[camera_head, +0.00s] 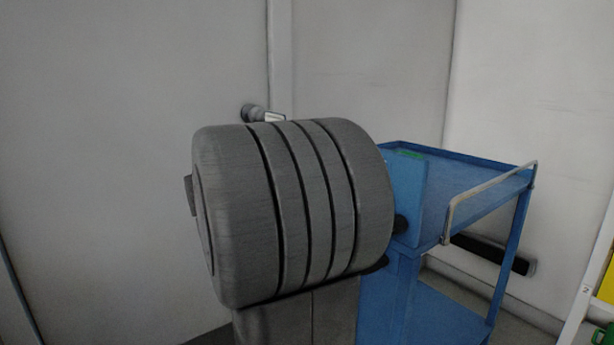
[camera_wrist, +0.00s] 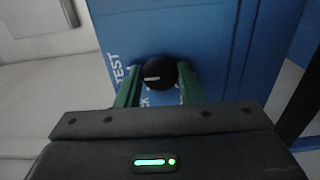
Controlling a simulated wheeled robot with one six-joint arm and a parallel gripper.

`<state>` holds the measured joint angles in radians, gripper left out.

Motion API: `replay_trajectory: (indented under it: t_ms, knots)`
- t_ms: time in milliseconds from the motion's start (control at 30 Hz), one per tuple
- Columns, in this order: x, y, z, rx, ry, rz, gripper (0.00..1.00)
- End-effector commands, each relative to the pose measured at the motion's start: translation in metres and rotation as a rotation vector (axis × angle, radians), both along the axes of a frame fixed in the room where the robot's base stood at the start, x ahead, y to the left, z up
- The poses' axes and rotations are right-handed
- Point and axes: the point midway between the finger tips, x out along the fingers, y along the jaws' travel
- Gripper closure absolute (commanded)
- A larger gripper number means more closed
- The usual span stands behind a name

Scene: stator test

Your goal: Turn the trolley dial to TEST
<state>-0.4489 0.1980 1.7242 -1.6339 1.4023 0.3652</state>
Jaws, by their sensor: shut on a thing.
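The dial (camera_wrist: 153,68) is a round black knob with a short white mark, on the trolley's blue panel (camera_wrist: 205,35) in the wrist view. The mark points left and slightly down in that picture. The word TEST (camera_wrist: 117,66) is printed sideways to the left of the dial. Another white label (camera_wrist: 144,101), partly hidden, lies below it. My gripper (camera_wrist: 159,74) has its two green fingers on either side of the dial and is shut on it. In the head view I cannot make out my gripper's fingers. The blue trolley (camera_head: 470,165) stands right of centre there.
A white frame with yellow (camera_head: 608,285) stands at the far right. Pale walls (camera_head: 365,55) close the back.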

Motion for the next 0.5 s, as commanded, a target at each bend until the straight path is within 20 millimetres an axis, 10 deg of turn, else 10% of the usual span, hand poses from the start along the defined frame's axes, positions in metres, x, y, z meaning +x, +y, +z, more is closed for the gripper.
replay_trajectory:
  t_ms: [400, 433, 500]
  knots:
    - [-0.0001, -0.0002, -0.0009, 0.006, -0.004, -0.001, 0.88]
    - [-0.0001, -0.0002, -0.0009, 0.006, -0.004, -0.001, 0.62]
    - [-0.0001, -0.0002, -0.0008, 0.006, -0.004, -0.001, 0.48]
